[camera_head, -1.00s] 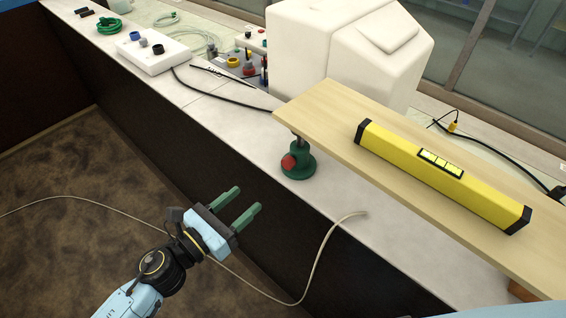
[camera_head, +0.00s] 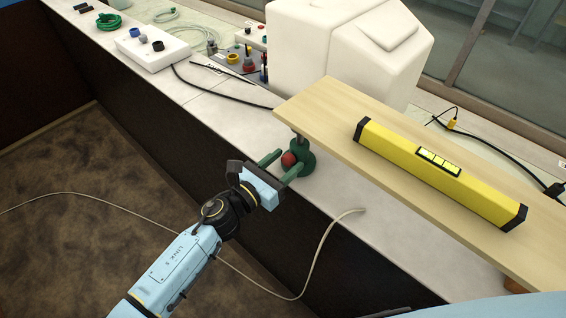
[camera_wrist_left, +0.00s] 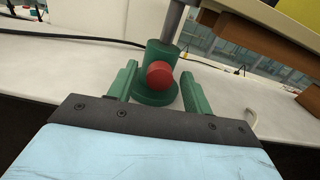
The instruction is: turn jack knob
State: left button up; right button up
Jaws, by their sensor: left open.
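The red jack knob (camera_head: 289,159) sticks out from the front of the green jack (camera_head: 305,163), which stands under the left end of a wooden board (camera_head: 340,130). My left gripper (camera_head: 283,164) is open, its green fingers on either side of the knob in the head view. In the left wrist view the red knob (camera_wrist_left: 159,74) lies between the two fingers (camera_wrist_left: 158,84), with the green jack body (camera_wrist_left: 160,53) and its grey post behind. I cannot tell whether a finger touches the knob. My right gripper does not show.
A yellow spirit level (camera_head: 440,172) lies on the board. A white tank (camera_head: 335,50) stands behind it. A black cable (camera_head: 225,95) and a white box with knobs (camera_head: 152,50) lie to the left on the bench. A pale hose (camera_head: 325,240) hangs over the front edge.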

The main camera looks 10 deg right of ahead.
pick_arm(q)
jog(key=c, duration=1)
jog(key=shift+n, duration=0.4)
jog(key=n, duration=0.2)
jog(key=shift+n, duration=0.4)
jog(key=n, duration=0.4)
jog(key=shift+n+p, duration=0.3)
jog(key=shift+p, duration=0.05)
jog(key=n+p, duration=0.1)
jog(key=n, duration=0.5)
jog(key=n+p, duration=0.1)
jog(key=n, duration=0.6)
jog(key=shift+f+p, duration=0.1)
jog(key=shift+p, duration=0.25)
